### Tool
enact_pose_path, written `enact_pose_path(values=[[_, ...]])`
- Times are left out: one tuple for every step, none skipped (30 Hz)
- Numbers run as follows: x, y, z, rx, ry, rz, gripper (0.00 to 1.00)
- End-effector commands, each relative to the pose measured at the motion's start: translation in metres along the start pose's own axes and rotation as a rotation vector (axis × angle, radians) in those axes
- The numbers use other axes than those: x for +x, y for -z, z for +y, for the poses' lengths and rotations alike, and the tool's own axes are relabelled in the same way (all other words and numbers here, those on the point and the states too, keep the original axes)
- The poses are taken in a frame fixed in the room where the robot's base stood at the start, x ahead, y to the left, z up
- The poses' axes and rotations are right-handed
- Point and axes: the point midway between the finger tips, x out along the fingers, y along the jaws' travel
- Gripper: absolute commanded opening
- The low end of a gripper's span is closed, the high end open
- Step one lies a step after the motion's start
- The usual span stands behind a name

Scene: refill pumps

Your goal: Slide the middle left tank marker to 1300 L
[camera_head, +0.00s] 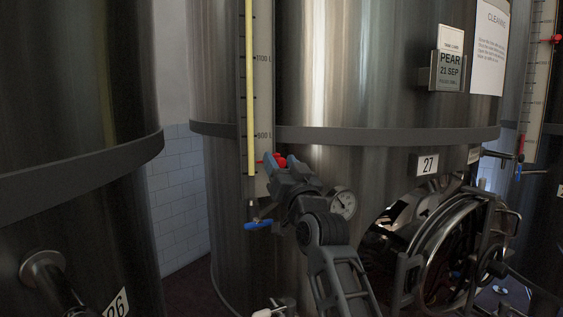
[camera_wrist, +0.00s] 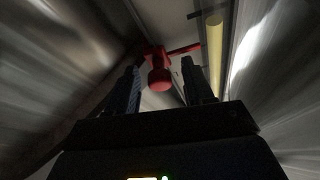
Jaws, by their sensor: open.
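The red marker (camera_head: 279,161) sits low on the level scale (camera_head: 262,100) of tank 27, just below a label that seems to read 900 L. The 1100 L label is higher up; 1300 L is not in view. My gripper (camera_head: 277,172) is at the marker and partly covers it. In the wrist view the marker's red knob (camera_wrist: 160,78) lies between the two open fingers of my gripper (camera_wrist: 160,68), with a gap visible on both sides. A thin red pointer reaches right towards the yellow sight tube (camera_wrist: 214,50).
A blue-handled valve (camera_head: 258,225) is below the scale. A pressure gauge (camera_head: 343,204) is close to the right of my arm. An open round hatch (camera_head: 450,250) stands at lower right. Tank 26 (camera_head: 75,90) is at left. The scale above my gripper looks clear.

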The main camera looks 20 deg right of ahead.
Motion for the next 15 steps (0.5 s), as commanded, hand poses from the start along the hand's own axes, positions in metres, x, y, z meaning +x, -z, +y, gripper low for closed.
enact_pose_path(values=[[0.0013, 0.0001, 0.0001, 0.0, 0.0, 0.0, 0.52], [0.0016, 0.0, 0.0001, 0.0, 0.0, 0.0, 0.52], [0.0017, -0.0002, 0.0001, 0.0, 0.0, 0.0, 0.52], [0.0016, -0.0002, 0.0001, 0.0, 0.0, 0.0, 0.52], [0.0015, -0.0002, 0.0002, 0.0, 0.0, 0.0, 0.52], [0.0014, -0.0002, 0.0002, 0.0, 0.0, 0.0, 0.52], [0.0014, -0.0002, 0.0002, 0.0, 0.0, 0.0, 0.52], [0.0013, -0.0002, 0.0002, 0.0, 0.0, 0.0, 0.51], [0.0013, -0.0002, 0.0002, 0.0, 0.0, 0.0, 0.47], [0.0013, -0.0001, 0.0002, 0.0, 0.0, 0.0, 0.44], [0.0012, -0.0002, 0.0002, 0.0, 0.0, 0.0, 0.41], [0.0012, -0.0002, 0.0002, 0.0, 0.0, 0.0, 0.37], [0.0012, -0.0001, 0.0002, 0.0, 0.0, 0.0, 0.34], [0.0012, -0.0001, 0.0002, 0.0, 0.0, 0.0, 0.32], [0.0011, -0.0001, 0.0002, 0.0, 0.0, 0.0, 0.28]])
